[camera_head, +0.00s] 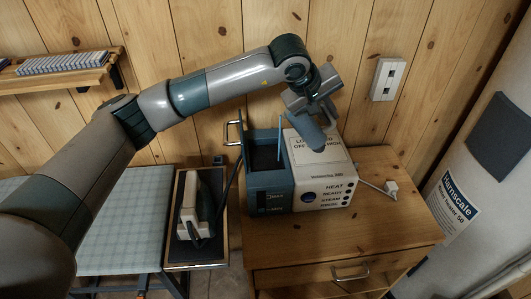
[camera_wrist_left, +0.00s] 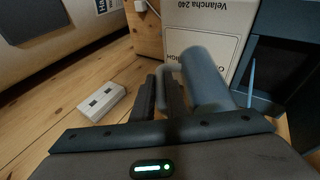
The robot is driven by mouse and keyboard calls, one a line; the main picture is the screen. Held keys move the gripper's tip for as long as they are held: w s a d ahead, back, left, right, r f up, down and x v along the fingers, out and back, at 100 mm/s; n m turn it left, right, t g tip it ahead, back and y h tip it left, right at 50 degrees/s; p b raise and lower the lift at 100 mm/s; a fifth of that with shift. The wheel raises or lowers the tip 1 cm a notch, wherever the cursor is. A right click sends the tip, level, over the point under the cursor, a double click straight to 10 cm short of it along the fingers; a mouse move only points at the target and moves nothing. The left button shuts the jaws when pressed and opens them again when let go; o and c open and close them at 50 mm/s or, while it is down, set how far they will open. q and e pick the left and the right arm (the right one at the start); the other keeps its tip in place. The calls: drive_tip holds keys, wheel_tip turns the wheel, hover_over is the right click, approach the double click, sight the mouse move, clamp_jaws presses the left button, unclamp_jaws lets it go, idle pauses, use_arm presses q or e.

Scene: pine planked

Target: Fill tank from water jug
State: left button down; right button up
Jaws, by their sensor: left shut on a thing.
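My left gripper (camera_head: 309,107) is shut on the handle of a small blue-grey water jug (camera_head: 308,132). The wrist view shows the fingers (camera_wrist_left: 170,92) on the handle, with the jug (camera_wrist_left: 203,78) beside them. In the head view the jug overlaps the white top of the steam station (camera_head: 325,185), right of the tank. It looks slanted; its mouth and any water in it are hidden. The station's dark blue tank (camera_head: 268,180) shows a dark open top, and it also shows in the wrist view (camera_wrist_left: 263,104). My right gripper is out of view.
The station stands on a wooden cabinet (camera_head: 395,215). Left of it, an iron (camera_head: 188,207) rests on a stand beside an ironing board (camera_head: 125,215).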

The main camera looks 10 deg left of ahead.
use_arm(q)
drive_tip(key=shift+a+r+h, duration=0.1)
drive_tip(key=shift+a+h, duration=0.25)
drive_tip(key=shift+h, duration=0.05)
drive_tip(key=shift+a+r+n+t+h, duration=0.15)
drive_tip(key=shift+a+n+t+h, duration=0.2)
drive_tip(key=shift+h, duration=0.25)
idle(0.3)
